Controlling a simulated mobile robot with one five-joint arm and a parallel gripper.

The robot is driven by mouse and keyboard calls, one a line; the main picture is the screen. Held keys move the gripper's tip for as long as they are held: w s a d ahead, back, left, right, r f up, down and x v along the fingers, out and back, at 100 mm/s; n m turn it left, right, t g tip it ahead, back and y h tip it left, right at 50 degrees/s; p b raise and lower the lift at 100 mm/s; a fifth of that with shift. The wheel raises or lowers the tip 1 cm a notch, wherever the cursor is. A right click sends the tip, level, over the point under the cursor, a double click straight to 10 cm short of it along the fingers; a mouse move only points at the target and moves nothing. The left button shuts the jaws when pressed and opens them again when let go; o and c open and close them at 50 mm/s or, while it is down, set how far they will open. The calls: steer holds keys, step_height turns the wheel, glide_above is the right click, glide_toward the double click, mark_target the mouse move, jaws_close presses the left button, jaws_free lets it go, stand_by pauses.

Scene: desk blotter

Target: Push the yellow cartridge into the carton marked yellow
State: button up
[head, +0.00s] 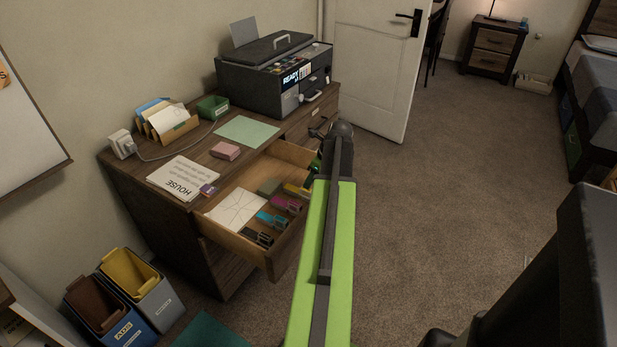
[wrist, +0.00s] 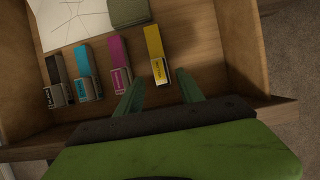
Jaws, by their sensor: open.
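The yellow cartridge (wrist: 153,40) lies in the open drawer, at the right end of a row of cartridges in the wrist view. Its near end meets a small carton with a yellow face (wrist: 160,72); I cannot tell how deep it sits inside. In the head view the yellow cartridge (head: 297,190) shows beside my arm. My gripper (wrist: 159,80) is open and empty, with one green finger to each side of the yellow carton's near end. I cannot tell whether the fingers touch it.
Magenta (wrist: 118,50), cyan (wrist: 83,61) and black (wrist: 55,68) cartridges with cartons lie to the left. A white sheet (wrist: 75,18) and a dark green block (wrist: 128,10) lie farther in. The drawer's right wall (wrist: 243,45) and front edge (wrist: 30,150) bound the space.

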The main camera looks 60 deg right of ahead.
steer(key=p+v, duration=0.8)
steer(key=v, duration=0.3)
